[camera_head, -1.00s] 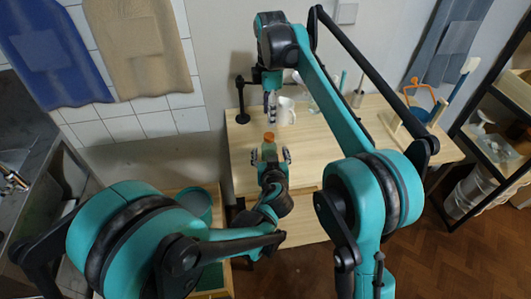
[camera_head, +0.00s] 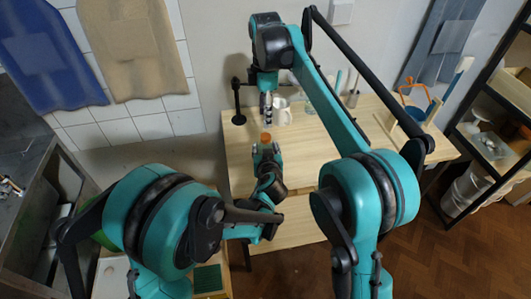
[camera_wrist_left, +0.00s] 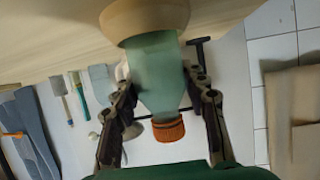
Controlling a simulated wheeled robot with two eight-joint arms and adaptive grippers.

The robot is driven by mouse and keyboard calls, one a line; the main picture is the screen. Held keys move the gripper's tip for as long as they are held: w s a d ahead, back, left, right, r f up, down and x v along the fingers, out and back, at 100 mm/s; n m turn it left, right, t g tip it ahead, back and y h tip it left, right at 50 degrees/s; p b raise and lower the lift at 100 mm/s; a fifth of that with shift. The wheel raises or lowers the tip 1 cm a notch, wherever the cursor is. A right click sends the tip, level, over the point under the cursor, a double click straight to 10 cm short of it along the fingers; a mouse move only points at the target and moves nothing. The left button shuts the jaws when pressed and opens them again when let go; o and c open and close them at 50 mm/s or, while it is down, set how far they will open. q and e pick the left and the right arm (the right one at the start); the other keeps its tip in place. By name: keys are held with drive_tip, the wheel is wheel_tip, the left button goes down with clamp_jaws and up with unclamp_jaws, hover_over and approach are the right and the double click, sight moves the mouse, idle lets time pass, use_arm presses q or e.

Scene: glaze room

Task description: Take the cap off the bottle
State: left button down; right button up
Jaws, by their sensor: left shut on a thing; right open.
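My left gripper (camera_wrist_left: 164,104) is shut on the bottle's body, one finger on each side, with the cap clear of the fingers. In the head view the cap (camera_head: 266,137) shows just beyond my left gripper (camera_head: 267,150), which hides most of the bottle. My right gripper (camera_head: 268,108) is open above the cap, apart from it and pointing down.
The wooden table (camera_head: 240,165) also bears a white mug (camera_head: 282,111), a black stand (camera_head: 238,105) and several tools at the back. An orange-and-blue item (camera_head: 413,100) is at the right. A dark shelf (camera_head: 490,135) stands right of the table. The table's front left is clear.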

sight(266, 136)
drive_tip(key=m, duration=2.7)
drive_tip(key=shift+m, duration=0.3)
drive_tip(key=m, duration=0.4)
drive_tip(key=shift+m, duration=0.4)
drive_tip(key=m, duration=0.4)
drive_tip(key=shift+m, duration=0.4)
drive_tip(key=m, duration=0.7)
drive_tip(key=shift+f+m, duration=0.4)
drive_tip(key=shift+f, duration=0.1)
wheel_tip(266, 136, down, 7)
